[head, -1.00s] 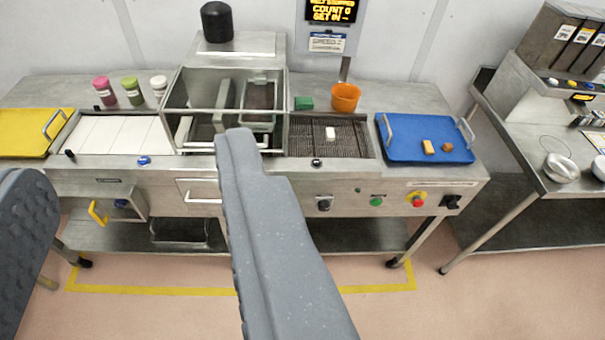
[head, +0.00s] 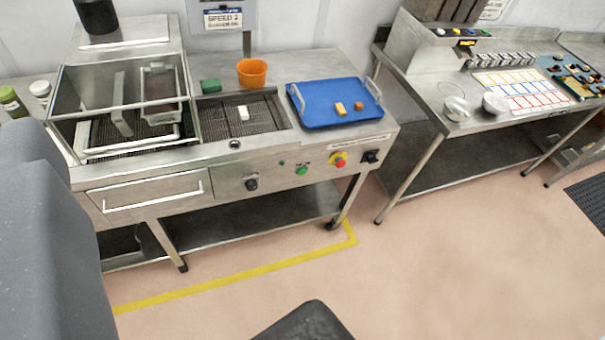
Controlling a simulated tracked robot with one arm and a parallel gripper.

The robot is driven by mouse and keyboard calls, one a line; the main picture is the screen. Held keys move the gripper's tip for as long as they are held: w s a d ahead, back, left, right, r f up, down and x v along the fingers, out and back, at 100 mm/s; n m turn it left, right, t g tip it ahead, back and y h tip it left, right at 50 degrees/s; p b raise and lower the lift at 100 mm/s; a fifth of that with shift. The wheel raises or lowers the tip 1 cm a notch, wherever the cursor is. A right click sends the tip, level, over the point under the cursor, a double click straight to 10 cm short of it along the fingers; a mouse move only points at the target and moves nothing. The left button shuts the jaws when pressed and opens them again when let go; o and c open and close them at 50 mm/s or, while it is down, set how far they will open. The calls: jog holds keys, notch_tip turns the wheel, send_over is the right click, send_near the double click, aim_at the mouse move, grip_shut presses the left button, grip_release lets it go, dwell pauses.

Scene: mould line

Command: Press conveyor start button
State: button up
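A round green button (head: 302,170) sits on the steel front panel (head: 220,180) of the mould line, under a small label too small to read. It stands clear in view, with nothing of mine over it. A grey part of my gripper (head: 50,230) fills the left edge, close to the camera and well to the left of the button. It hides the left part of the line. The gap between the fingers cannot be made out, and no part touches the panel.
A red stop button (head: 340,161) on a yellow base and a black switch (head: 371,157) are right of the green button; a black knob (head: 251,184) is left. Above are a blue tray (head: 320,115) and orange cup (head: 252,72). Floor in front is mostly clear.

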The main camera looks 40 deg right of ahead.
grip_shut()
dwell(1.5)
